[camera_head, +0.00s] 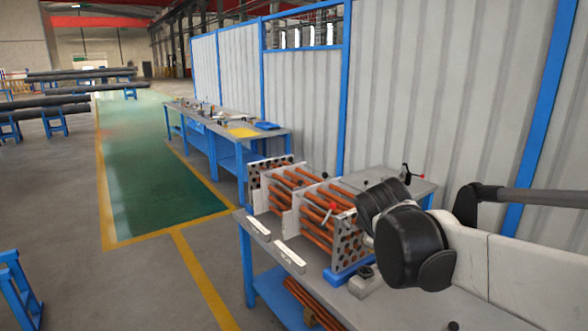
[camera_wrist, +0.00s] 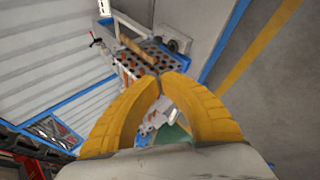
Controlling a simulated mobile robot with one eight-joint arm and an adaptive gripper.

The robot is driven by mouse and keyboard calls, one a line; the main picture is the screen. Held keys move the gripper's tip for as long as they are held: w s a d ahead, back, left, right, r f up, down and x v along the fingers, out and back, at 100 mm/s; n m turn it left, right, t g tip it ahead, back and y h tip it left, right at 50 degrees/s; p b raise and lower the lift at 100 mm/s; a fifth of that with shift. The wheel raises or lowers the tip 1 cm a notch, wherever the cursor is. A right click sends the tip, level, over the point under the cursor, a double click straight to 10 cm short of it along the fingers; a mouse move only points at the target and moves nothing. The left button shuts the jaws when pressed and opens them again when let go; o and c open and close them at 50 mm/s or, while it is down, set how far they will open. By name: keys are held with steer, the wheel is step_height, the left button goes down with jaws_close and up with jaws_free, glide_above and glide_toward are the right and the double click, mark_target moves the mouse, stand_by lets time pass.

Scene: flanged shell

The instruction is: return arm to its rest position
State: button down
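My gripper (camera_wrist: 160,78) shows in the wrist view as two curved yellow fingers whose tips meet, with an opening between them lower down. A brownish rod (camera_wrist: 137,50) lies just beyond the tips; it looks apart from them, though its near end is close to them in the picture. In the head view my arm reaches in from the right, with dark rounded joints in front of the bench; the fingers are hidden there. The tube bundle (camera_head: 306,208), copper tubes through perforated plates, stands on the bench left of my arm. Its perforated plate (camera_wrist: 128,70) also shows in the wrist view.
The blue-legged workbench (camera_head: 262,262) holds pale bars (camera_head: 290,256) along its front edge. More copper rods (camera_head: 303,297) lie on its lower shelf. A corrugated wall (camera_head: 405,110) with blue posts stands behind. The floor (camera_head: 150,290) at left is open, with yellow lines.

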steer(key=s+f+m+y, duration=0.1)
steer(key=s+f+m, duration=0.2)
steer(key=s, duration=0.5)
steer(key=s+f+m+g+y+b, duration=0.1)
steer(key=s+f+m, duration=0.3)
steer(key=s, duration=0.4)
steer(key=s+f+m+y+b, duration=0.1)
steer(key=s+f+m, duration=0.3)
steer(key=s, duration=0.4)
steer(key=shift+s+a+f+m+g, duration=0.15)
steer(key=shift+s+a+m+g, duration=0.25)
steer(key=shift+m, duration=0.5)
steer(key=shift+w, duration=0.1)
